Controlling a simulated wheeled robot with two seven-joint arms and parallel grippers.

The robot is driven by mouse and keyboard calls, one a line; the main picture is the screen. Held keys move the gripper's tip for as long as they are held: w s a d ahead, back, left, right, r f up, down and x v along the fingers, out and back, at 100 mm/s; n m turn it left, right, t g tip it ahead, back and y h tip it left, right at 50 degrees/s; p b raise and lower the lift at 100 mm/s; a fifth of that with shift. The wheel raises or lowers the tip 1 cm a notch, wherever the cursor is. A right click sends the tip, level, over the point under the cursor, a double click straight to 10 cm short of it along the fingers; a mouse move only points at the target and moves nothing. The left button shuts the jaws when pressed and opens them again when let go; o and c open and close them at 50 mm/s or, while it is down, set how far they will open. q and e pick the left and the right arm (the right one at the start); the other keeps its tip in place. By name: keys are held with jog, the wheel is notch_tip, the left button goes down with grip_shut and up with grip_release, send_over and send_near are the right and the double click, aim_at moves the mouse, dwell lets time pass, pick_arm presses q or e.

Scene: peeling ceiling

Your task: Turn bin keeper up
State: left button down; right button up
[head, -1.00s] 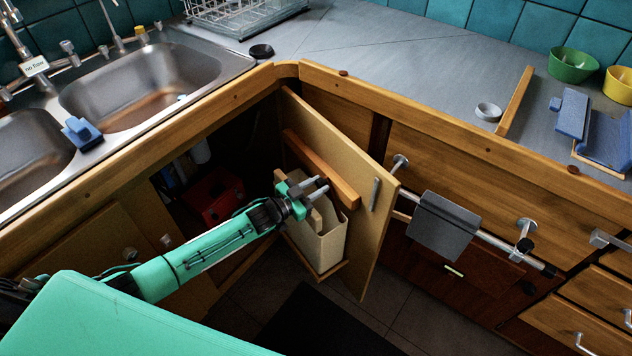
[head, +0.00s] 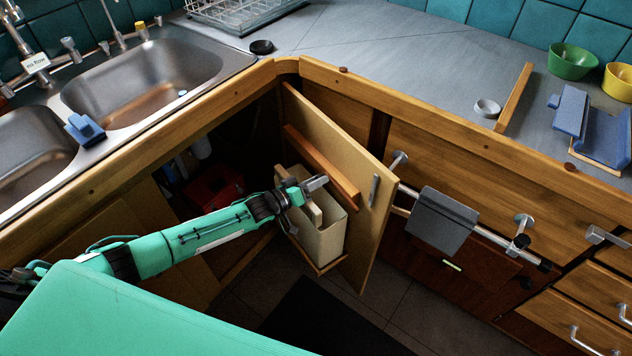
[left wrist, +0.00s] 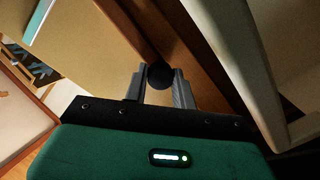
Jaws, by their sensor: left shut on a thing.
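The bin keeper looks to be the brown wooden bar (head: 320,165) slanting down to the right across the inside of the open cabinet door (head: 375,222). A pale bin (head: 325,240) stands below it on a small door shelf. My left gripper (head: 318,183) reaches over the bin to the bar, its fingers close together. In the left wrist view the fingertips (left wrist: 160,88) sit either side of a dark round knob (left wrist: 160,74) in front of the brown bar (left wrist: 195,55). The gripper is shut on this knob. My right gripper is out of view.
The door stands open from the corner cabinet, with a red object (head: 212,188) inside in the dark. A rail with a hanging grey cloth (head: 442,220) is to the right of the door. A dark mat (head: 318,318) lies on the floor.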

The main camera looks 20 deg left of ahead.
pick_arm(q)
jog(key=shift+n, duration=0.7)
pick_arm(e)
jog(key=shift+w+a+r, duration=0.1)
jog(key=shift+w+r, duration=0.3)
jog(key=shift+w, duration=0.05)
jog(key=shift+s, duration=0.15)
pick_arm(q)
jog(key=c, duration=1.1)
grip_release()
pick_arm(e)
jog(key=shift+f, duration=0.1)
